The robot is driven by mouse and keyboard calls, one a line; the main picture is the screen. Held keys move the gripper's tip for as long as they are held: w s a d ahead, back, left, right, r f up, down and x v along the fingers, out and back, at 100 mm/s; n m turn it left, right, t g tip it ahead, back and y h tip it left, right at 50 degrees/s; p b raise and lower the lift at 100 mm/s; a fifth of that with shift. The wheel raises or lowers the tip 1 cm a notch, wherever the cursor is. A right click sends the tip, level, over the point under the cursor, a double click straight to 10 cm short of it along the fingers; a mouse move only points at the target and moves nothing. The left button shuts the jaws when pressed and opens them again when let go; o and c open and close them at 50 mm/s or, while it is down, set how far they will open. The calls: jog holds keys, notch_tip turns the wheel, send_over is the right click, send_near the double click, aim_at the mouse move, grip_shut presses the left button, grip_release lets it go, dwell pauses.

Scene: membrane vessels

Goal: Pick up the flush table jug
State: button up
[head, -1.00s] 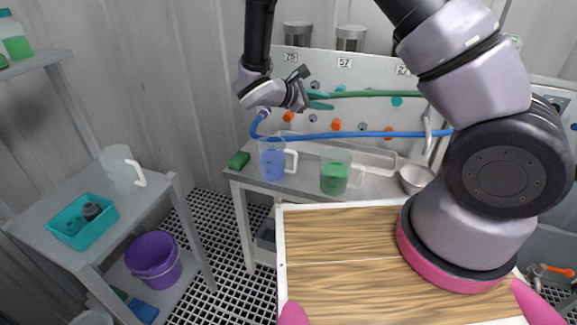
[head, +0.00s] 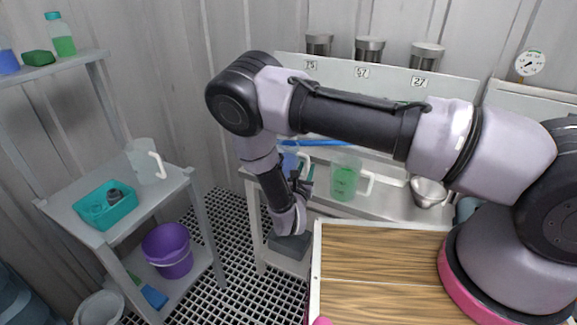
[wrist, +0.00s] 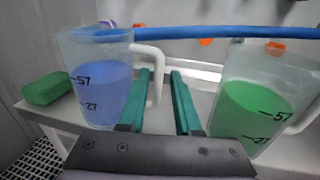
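A clear jug with blue liquid (head: 289,163) stands on the back bench, partly hidden by my arm in the head view. In the wrist view this blue jug (wrist: 100,85) is at left, its white handle in line with the gap between my fingers. A jug with green liquid (head: 344,180) stands to its right; it also shows in the wrist view (wrist: 250,105). An empty clear jug (head: 145,162) stands on the small left table. My gripper (wrist: 163,75) is open, with teal fingers. I cannot tell whether they touch the handle or which jug is the flush table jug.
A blue hose (wrist: 220,32) crosses above the jugs. A green sponge (wrist: 45,88) lies left of the blue jug. A metal bowl (head: 428,192) stands on the bench at right. A teal tray (head: 122,212) is on the left table, a purple bucket (head: 167,252) below.

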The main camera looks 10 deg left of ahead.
jog(key=w, duration=0.6)
jog(key=shift+w+d+r, duration=0.2)
jog(key=shift+w+d, duration=0.2)
grip_shut()
dwell(1.1)
